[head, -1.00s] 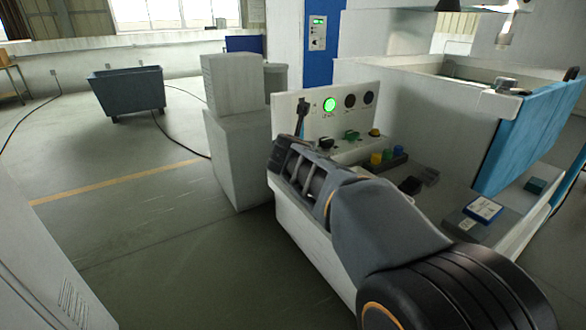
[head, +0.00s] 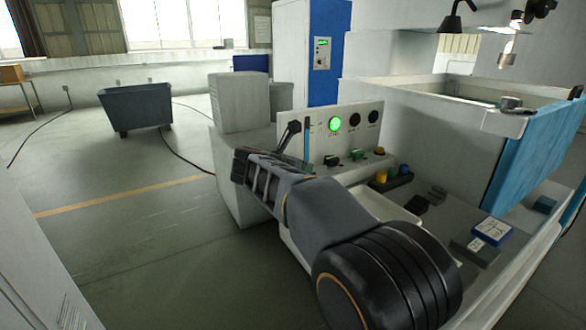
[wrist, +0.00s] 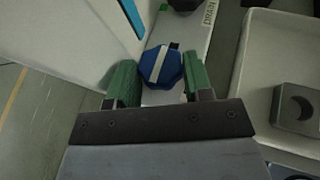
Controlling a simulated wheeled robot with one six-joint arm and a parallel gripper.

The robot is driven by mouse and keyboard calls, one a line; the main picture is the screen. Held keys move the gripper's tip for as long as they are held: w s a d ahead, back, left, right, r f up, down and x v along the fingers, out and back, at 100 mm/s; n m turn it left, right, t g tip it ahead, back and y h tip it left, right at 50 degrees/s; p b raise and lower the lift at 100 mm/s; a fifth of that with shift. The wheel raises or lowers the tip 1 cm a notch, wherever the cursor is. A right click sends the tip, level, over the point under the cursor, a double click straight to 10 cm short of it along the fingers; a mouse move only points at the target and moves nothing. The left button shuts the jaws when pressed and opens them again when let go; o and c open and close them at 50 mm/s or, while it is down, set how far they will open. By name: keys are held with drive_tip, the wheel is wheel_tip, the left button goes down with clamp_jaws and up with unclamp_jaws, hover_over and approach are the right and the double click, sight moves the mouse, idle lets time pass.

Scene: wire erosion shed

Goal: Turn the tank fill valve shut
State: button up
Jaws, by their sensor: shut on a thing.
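In the wrist view, a blue many-sided knob (wrist: 161,67) with a white stripe across its face sits between my gripper's (wrist: 160,72) two green finger pads. The stripe runs slantwise. My gripper is shut on this knob. No label for it shows, so I cannot read whether it is the tank fill valve. A dark knob (wrist: 184,4) beyond it stands beside a label (wrist: 209,14) reading DRAIN. In the head view my arm reaches to the left of the control panel (head: 357,152); my fingers and the blue knob are hidden there.
The panel carries a lit green lamp (head: 335,124), dark gauges and a black lever (head: 288,134). A pale tray (wrist: 250,75) holding a grey block (wrist: 295,108) lies right of my gripper. A grey cabinet (head: 240,103) stands behind. Open floor lies to the left.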

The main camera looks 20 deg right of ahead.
drive_tip(key=shift+d, duration=0.1)
idle(0.3)
drive_tip(key=o, duration=0.9)
drive_tip(key=shift+s, duration=0.1)
drive_tip(key=shift+r, duration=0.1)
